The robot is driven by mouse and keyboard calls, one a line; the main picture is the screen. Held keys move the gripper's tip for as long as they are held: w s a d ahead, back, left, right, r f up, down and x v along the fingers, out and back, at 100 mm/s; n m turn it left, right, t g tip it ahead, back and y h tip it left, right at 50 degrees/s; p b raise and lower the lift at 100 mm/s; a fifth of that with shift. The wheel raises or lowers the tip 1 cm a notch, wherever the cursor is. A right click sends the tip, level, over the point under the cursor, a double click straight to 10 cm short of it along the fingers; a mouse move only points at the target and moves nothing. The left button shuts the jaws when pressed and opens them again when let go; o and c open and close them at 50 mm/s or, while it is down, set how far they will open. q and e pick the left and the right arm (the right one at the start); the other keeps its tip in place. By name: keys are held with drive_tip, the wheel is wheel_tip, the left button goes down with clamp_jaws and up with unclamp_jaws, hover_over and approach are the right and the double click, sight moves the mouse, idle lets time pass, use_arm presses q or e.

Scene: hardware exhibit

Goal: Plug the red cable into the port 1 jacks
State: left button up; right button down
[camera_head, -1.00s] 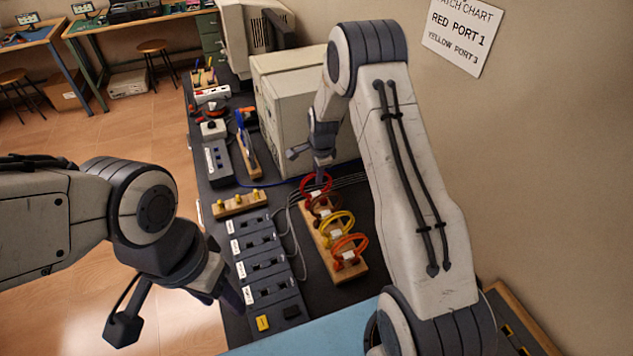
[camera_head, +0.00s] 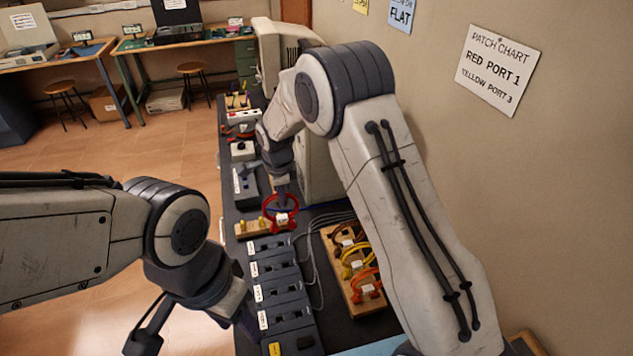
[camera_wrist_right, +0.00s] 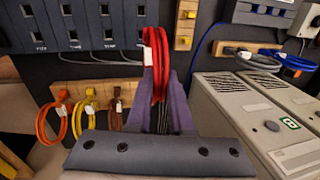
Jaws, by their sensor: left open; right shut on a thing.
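The red cable (camera_head: 281,213) is a coiled loop with a white tag. My right gripper (camera_head: 281,194) is shut on it and holds it near the far end of the dark port panel (camera_head: 277,270). In the right wrist view the red cable (camera_wrist_right: 158,62) stands up between the fingers of my right gripper (camera_wrist_right: 160,100). The port panel (camera_wrist_right: 92,42) there has dark jacks and white labels, whose numbers I cannot read. The cable's plug ends are hard to make out. My left gripper (camera_head: 245,318) is open and empty beside the panel's near left side, its fingers partly hidden.
A wooden rack (camera_head: 345,292) right of the panel holds brown, yellow and orange cables (camera_head: 356,268). A wooden block with yellow pegs (camera_head: 248,230) lies at the panel's far end. Grey cables run between panel and rack. Beige cases (camera_head: 318,165) stand behind. The patch chart (camera_head: 497,68) reads red port 1.

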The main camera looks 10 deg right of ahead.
sight(269, 216)
drive_tip(key=a, duration=0.3)
drive_tip(key=shift+s+a+f, duration=0.2)
drive_tip(key=shift+s+a, duration=0.05)
drive_tip(key=shift+s, duration=0.1)
drive_tip(key=shift+a+f, duration=0.15)
drive_tip(key=shift+a, duration=0.05)
drive_tip(key=shift+f+b, duration=0.65)
drive_tip(key=shift+f, duration=0.8)
drive_tip(key=shift+s+b, duration=0.1)
drive_tip(key=shift+b, duration=0.3)
drive_tip(key=shift+f+b, duration=1)
drive_tip(key=shift+b, duration=0.05)
idle(1.6)
idle(0.3)
drive_tip(key=shift+c, duration=0.5)
unclamp_jaws()
drive_tip(key=shift+r, duration=0.1)
